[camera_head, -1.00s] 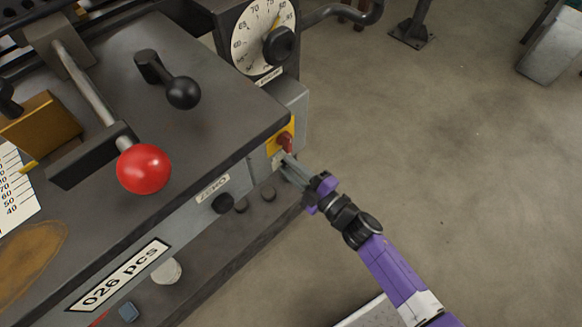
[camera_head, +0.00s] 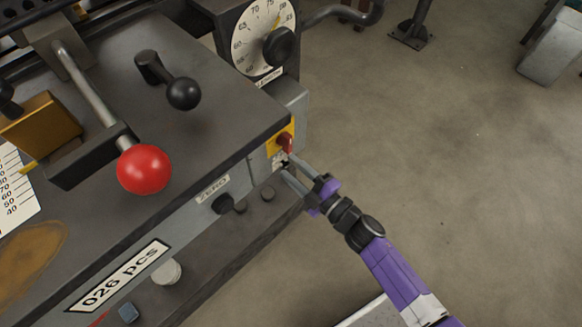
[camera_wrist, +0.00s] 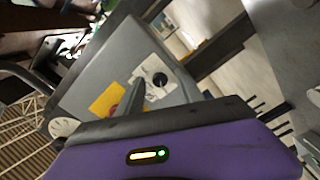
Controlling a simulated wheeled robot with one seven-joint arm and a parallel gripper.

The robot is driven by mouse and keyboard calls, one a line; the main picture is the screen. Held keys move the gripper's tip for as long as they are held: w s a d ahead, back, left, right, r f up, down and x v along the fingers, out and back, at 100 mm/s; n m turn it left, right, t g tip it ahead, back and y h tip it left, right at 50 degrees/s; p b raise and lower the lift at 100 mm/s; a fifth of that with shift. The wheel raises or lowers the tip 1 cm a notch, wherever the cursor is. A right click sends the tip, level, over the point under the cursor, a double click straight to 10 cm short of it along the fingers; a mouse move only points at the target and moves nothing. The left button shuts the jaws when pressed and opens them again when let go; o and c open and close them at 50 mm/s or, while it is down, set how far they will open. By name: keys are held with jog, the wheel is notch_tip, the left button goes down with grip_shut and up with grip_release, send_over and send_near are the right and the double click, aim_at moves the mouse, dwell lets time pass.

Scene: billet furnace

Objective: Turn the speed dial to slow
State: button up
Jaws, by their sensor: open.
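A small black dial on a white label, likely the speed dial (camera_wrist: 160,80), sits on the grey side panel in the wrist view. Its lettering is too small to read, so its setting cannot be told. In the head view the dial (camera_head: 284,163) is small and partly hidden at my fingertips, below a yellow plate. My gripper (camera_head: 288,166) is open at the machine's corner, its fingers spread around or just in front of the dial; contact cannot be told.
A red switch (camera_head: 285,142) on a yellow plate sits just above the fingers. A round scale (camera_head: 252,35) with a black knob stands above. A black ZERO knob (camera_head: 222,203) and a red ball lever (camera_head: 144,169) are to the left.

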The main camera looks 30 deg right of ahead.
jog(key=v, duration=0.7)
dwell(0.5)
jog(key=s+a+r+m+g+h+p, duration=0.1)
jog(key=s+r+m+h, duration=0.1)
jog(key=s+r+m, duration=0.85)
jog(key=s+a+r+m+g+h, duration=0.1)
jog(key=s+r+m+g+h, duration=0.15)
jog(key=s+r+m, duration=0.8)
jog(key=s+r+n+p, duration=0.3)
jog(key=r+n+p, duration=0.2)
jog(key=r+p, duration=0.5)
jog(key=shift+s+n+t+p, duration=0.35)
jog(key=shift+n+t+p, duration=0.1)
jog(key=shift+p, duration=0.65)
